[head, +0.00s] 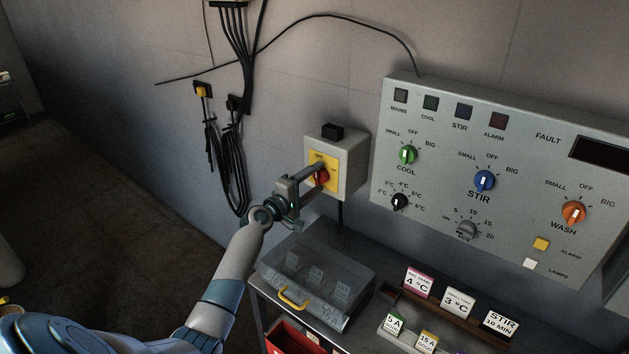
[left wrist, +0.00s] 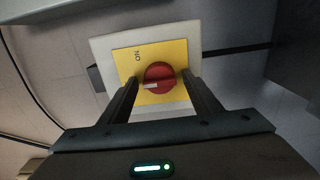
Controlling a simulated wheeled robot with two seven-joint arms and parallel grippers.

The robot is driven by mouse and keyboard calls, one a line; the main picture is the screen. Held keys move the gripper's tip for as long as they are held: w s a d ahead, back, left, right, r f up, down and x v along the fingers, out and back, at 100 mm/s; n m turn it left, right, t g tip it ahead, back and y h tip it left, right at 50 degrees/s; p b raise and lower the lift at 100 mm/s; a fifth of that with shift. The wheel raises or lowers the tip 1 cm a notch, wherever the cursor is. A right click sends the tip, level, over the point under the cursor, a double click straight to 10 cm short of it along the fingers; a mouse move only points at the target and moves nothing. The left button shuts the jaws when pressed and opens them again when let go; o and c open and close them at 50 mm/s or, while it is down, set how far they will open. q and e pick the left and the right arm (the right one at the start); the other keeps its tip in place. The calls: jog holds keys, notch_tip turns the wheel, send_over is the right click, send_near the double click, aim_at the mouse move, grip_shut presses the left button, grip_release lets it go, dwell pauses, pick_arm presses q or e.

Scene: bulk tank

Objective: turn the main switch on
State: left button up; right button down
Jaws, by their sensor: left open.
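The main switch is a red rotary knob (head: 322,177) on a yellow plate (head: 331,163), set in a pale grey box on the wall. In the left wrist view the red knob (left wrist: 159,77) shows with its pale mark pointing left, and the letters "ON" stand on the yellow plate (left wrist: 137,56) above and left of it. My left gripper (head: 316,178) is open, its fingers reaching toward the box, one on each side of the knob in the wrist view. I cannot tell whether the fingers touch it. My right gripper is not in view.
A grey control panel (head: 500,142) with several knobs hangs right of the switch box. Below, a clear-lidded case (head: 316,282) with a yellow handle and several label cards (head: 459,301) stand on a dark bench. Black cables (head: 212,150) hang on the wall at left.

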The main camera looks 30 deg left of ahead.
pick_arm(q)
jog(key=c, duration=1)
jog(key=shift+f, duration=0.1)
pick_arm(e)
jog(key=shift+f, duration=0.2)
pick_arm(q)
jog(key=m+b, duration=0.3)
jog(key=shift+f, duration=0.15)
jog(key=m+b, duration=0.2)
jog(key=m, duration=0.1)
jog(key=shift+m+b, duration=0.3)
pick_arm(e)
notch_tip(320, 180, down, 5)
pick_arm(q)
jog(key=m+b, duration=0.2)
jog(key=m, duration=0.6)
jog(key=shift+b, duration=0.4)
jog(key=shift+m, duration=1.8)
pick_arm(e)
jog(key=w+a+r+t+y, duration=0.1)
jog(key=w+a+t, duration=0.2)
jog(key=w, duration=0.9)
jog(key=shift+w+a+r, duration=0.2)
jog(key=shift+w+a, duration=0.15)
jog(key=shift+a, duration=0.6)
